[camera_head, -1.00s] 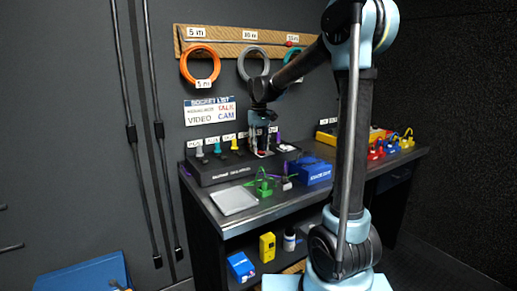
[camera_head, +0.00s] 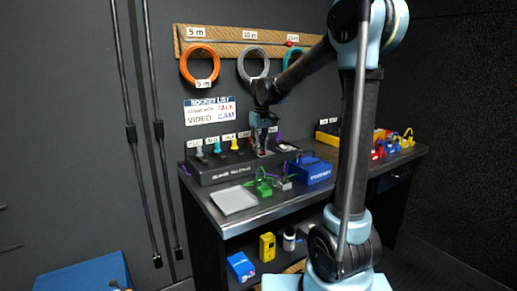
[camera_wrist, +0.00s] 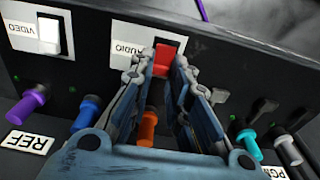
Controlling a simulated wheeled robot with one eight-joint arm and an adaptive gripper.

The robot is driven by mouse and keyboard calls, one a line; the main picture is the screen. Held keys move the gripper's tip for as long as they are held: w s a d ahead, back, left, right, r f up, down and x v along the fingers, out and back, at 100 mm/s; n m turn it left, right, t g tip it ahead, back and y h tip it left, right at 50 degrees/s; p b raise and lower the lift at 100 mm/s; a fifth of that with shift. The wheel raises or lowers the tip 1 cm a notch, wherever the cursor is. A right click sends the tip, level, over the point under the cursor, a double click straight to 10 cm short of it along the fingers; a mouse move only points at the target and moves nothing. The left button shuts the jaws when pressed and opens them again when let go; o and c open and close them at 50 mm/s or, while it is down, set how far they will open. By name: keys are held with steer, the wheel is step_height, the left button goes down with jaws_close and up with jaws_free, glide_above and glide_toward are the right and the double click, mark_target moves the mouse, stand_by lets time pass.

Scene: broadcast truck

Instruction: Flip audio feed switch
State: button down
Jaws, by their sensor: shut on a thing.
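The red audio switch (camera_wrist: 166,56) stands on the black panel box (camera_wrist: 95,65), beside a white label reading AUDIO (camera_wrist: 130,45) in the wrist view. My gripper (camera_wrist: 164,66) is shut on the red switch, with one finger on each side of it. In the head view my gripper (camera_head: 263,143) points down at the panel box (camera_head: 225,176) on the bench, and the switch is too small there to make out clearly.
A white switch labelled VIDEO (camera_wrist: 48,35) is left of the audio one. An orange plug (camera_wrist: 147,128) sits between my fingers' lower parts. Purple (camera_wrist: 28,106), blue (camera_wrist: 86,112) and teal (camera_wrist: 249,144) plugs stand close by. A blue box (camera_head: 313,172) sits right of the panel.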

steer(key=shift+s+d+t+y, duration=0.2)
steer(key=shift+s+t+y, duration=0.15)
steer(key=shift+t+y, duration=0.55)
steer(key=shift+t, duration=0.3)
steer(key=c, duration=1.5)
jaws_free()
steer(key=shift+r, duration=0.1)
steer(key=v, duration=1.1)
steer(key=shift+r, duration=0.45)
